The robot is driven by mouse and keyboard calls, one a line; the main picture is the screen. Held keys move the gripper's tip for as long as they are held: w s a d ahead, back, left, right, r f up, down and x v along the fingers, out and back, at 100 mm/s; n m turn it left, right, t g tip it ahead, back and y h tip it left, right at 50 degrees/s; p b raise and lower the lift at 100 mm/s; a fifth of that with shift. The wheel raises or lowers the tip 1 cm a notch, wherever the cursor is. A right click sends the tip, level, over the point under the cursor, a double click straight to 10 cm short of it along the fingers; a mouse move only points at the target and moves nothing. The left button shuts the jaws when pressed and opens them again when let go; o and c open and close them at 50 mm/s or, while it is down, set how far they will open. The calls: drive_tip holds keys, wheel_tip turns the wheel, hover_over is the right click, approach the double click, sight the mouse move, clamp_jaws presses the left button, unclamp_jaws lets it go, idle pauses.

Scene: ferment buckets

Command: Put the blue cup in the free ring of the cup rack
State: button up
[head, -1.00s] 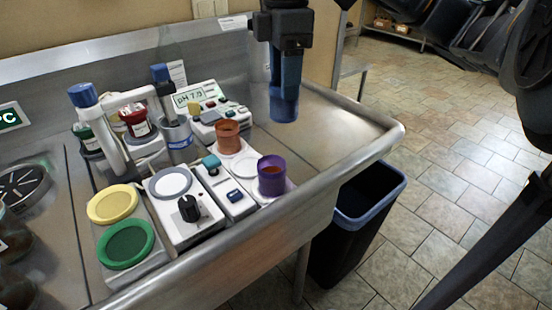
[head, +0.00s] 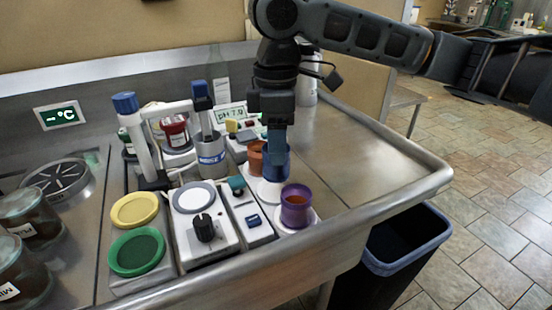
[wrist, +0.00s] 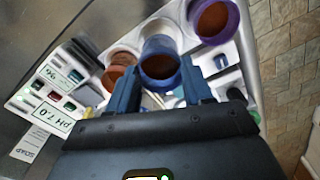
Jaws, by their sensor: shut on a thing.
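The blue cup (head: 277,172) is upright in my gripper (head: 276,148), with brown contents visible from above. In the wrist view the blue cup (wrist: 160,68) sits between the two fingers of my gripper (wrist: 160,85). The white cup rack (head: 316,217) holds an orange cup (head: 255,158) and a purple cup (head: 297,210). The free ring (head: 264,193) lies between these two, and the blue cup is over it, partly covering it and the orange cup. Whether the cup's base touches the ring cannot be told.
A pH meter (head: 232,113) stands behind the rack. A white device with a black knob (head: 204,228) and a narrow device (head: 252,221) stand left of it. The steel counter (head: 350,165) is clear on the right. A black bin (head: 400,240) stands below its edge.

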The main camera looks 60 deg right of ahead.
drive_tip(key=shift+f, duration=2)
drive_tip(key=shift+f, duration=0.2)
drive_tip(key=o, duration=1.4)
drive_tip(key=shift+c, duration=0.2)
drive_tip(key=shift+r, duration=0.1)
wheel_tip(320, 180, up, 12)
drive_tip(key=shift+p, duration=0.3)
drive_tip(key=shift+r, duration=0.1)
